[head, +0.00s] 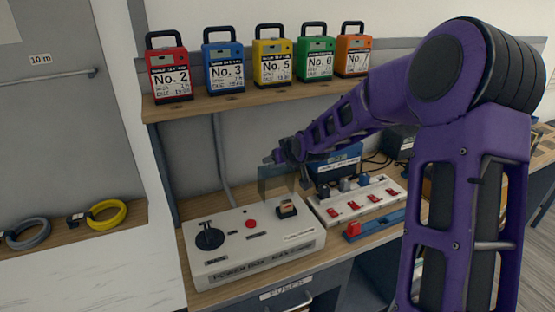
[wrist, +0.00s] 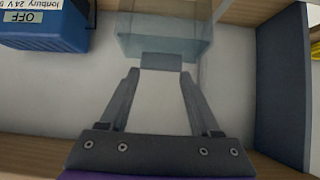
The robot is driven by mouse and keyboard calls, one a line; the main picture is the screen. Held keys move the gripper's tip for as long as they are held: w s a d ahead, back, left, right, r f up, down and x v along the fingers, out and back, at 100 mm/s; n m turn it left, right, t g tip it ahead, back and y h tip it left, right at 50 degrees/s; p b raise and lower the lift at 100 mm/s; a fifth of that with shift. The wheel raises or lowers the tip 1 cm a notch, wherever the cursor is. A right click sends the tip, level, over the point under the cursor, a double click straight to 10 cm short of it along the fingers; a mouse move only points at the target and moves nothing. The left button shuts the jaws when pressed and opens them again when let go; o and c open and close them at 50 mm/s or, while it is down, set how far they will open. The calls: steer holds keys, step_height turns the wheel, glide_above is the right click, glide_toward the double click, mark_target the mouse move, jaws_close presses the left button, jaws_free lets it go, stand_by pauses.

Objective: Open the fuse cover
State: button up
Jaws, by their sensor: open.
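The fuse cover (head: 274,182) is a see-through, bluish-grey piece. In the head view it stands up above the back of the white power box (head: 222,265), behind a small orange-and-black fuse part (head: 287,207). The wrist view shows the cover (wrist: 165,22) at the top, with a grey tab (wrist: 161,62) on its near edge. My gripper (head: 280,156) is just above the cover in the head view. In the wrist view my gripper (wrist: 160,74) is open, its fingertips on either side of the tab; I cannot tell whether they touch it.
A white switch strip (head: 355,200) with red switches is right of the box. A blue unit (head: 336,162) stands behind the strip and also shows in the wrist view (wrist: 48,28). Several coloured numbered cases stand on the shelf (head: 240,99) above. A red-and-blue part (head: 372,225) lies in front.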

steer(key=o, duration=0.4)
steer(key=shift+r, duration=0.15)
steer(key=shift+s, duration=0.1)
steer(key=p+v, duration=0.1)
steer(key=v, duration=1.6)
stand_by(0.3)
steer(key=shift+s+d, duration=0.1)
steer(key=shift+s, duration=0.05)
